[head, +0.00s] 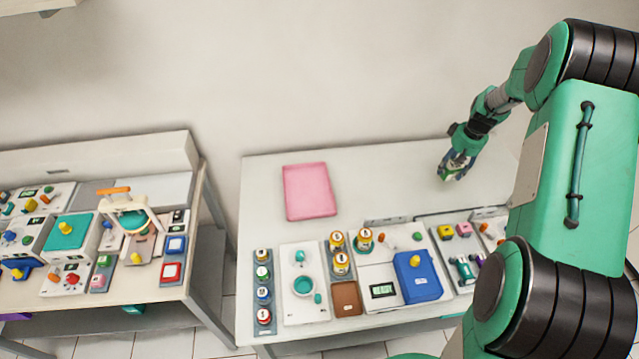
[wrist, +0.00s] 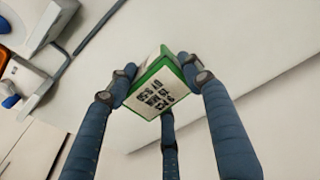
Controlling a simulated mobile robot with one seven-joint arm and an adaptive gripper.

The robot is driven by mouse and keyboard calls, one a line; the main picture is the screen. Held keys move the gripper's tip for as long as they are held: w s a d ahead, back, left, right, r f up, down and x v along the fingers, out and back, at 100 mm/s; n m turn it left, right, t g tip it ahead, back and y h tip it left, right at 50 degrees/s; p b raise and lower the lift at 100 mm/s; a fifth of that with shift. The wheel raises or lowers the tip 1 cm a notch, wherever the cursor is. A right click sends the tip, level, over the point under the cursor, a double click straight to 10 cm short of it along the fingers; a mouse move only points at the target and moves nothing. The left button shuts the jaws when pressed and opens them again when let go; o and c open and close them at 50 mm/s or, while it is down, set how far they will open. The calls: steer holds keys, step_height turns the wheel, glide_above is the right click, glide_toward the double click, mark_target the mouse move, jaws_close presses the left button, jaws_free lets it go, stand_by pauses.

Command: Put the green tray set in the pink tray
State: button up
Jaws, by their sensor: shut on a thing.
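The pink tray (head: 309,191) lies flat and empty on the back left part of the right-hand table. My gripper (head: 456,168) is to the right of the pink tray, over the back right of the same table. Its fingers are shut on a small green and white box with black print, the green tray set (wrist: 160,84). In the head view only a bit of green shows at the fingertips. In the wrist view my gripper (wrist: 163,85) has its fingers around the box, and the box looks clear of the table.
A row of dental items fills the table's front, among them a blue box (head: 418,277), a teal cup (head: 303,286) and labelled jars (head: 337,240). The table (head: 390,180) is bare between the pink tray and my gripper. Another crowded table (head: 190,190) stands at left.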

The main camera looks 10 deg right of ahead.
steer(key=s+a+f+n, duration=0.1)
steer(key=a+n, duration=0.1)
steer(key=a, duration=1.1)
steer(key=s+a+f+n+p, duration=0.1)
steer(key=a+n, duration=0.1)
steer(key=a, duration=1.1)
steer(key=s+a+f+n+g, duration=0.1)
steer(key=a+n, duration=0.1)
steer(key=a, duration=1.1)
steer(key=shift+s+a+f+p, duration=0.15)
steer(key=shift+s+f+p, duration=0.1)
steer(key=shift+p, duration=0.15)
steer(key=shift+n, duration=0.9)
steer(key=s+a, duration=0.1)
steer(key=a, duration=0.1)
steer(key=s+a, duration=0.2)
steer(key=a, duration=0.1)
steer(key=s+a, duration=0.1)
steer(key=a, duration=0.2)
steer(key=shift+s+f, duration=0.2)
steer(key=shift+f, duration=0.1)
steer(key=shift+s+a+f, duration=0.1)
steer(key=shift+s+a, duration=0.25)
steer(key=shift+a, duration=0.2)
steer(key=shift+w, duration=0.1)
